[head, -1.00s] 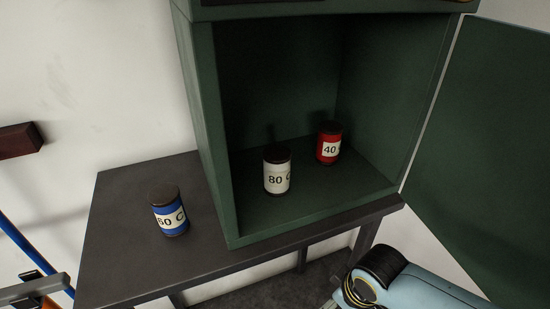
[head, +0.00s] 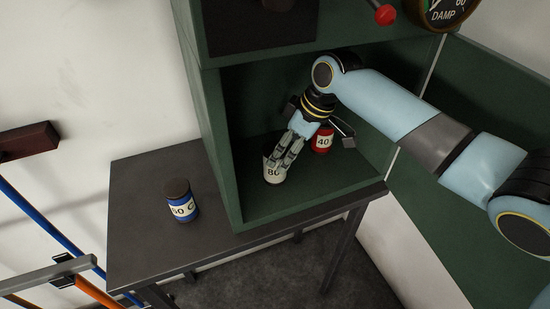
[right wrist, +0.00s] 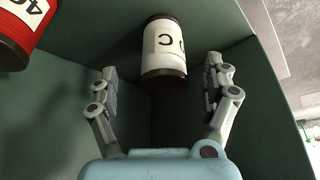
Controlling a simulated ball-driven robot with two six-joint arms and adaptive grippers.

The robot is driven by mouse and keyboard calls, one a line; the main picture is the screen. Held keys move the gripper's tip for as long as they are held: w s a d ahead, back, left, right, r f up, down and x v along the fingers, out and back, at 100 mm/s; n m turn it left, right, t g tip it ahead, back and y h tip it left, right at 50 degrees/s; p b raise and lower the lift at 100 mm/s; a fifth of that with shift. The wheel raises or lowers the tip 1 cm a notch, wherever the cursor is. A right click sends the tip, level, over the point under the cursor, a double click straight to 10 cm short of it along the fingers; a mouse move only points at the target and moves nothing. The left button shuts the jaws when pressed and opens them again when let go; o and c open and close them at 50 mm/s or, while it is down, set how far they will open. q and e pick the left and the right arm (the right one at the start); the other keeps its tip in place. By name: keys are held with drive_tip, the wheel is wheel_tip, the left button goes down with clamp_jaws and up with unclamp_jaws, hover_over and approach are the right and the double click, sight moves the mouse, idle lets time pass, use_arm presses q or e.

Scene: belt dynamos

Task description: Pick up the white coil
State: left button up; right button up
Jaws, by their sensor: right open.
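My right gripper (head: 285,155) reaches into the cabinet and partly covers the coil. In the right wrist view the white coil (right wrist: 164,50) shows between and beyond the two open fingers of my right gripper (right wrist: 160,88). I see no contact with the fingers there. My left gripper is not in view.
A red coil (head: 322,142) marked 40 stands close to the right of the white one, and also shows in the right wrist view (right wrist: 24,30). A blue coil (head: 181,201) stands on the dark table (head: 140,243). The cabinet's left wall (head: 214,130) is near.

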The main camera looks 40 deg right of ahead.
drive_tip(key=shift+x, duration=1)
drive_tip(key=shift+w+a+f+b, duration=0.1)
drive_tip(key=shift+a+f+b, duration=0.05)
drive_tip(key=shift+f+b, duration=0.2)
drive_tip(key=b+x, duration=0.4)
drive_tip(key=b, duration=0.1)
drive_tip(key=shift+w+a+f, duration=0.1)
drive_tip(key=shift+a+f, duration=0.1)
drive_tip(key=shift+r, duration=0.1)
drive_tip(key=c, duration=1.6)
drive_tip(key=shift+c, duration=0.2)
